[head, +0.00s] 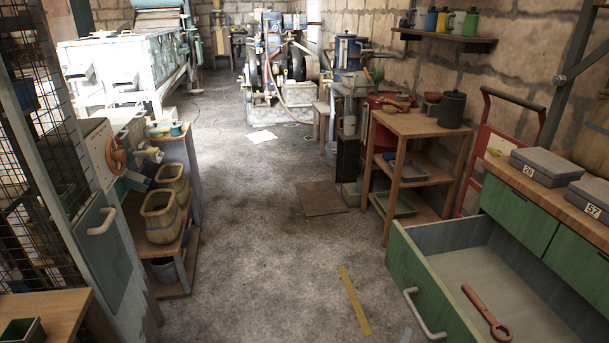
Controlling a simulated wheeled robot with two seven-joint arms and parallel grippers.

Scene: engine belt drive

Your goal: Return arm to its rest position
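Neither of my arms can be made out in the head view, and no gripper fingers show. The engine (272,62) with its wheels stands at the far end of the room, small in the picture. A green drawer (450,262) is pulled open at the lower right. A red ring-ended wrench (487,314) lies on the drawer's floor.
A wooden shelf stand (420,124) is right of centre. A bench (560,190) with grey cases runs along the right. A wire-mesh cabinet (90,215) and shelves with baskets (161,215) line the left.

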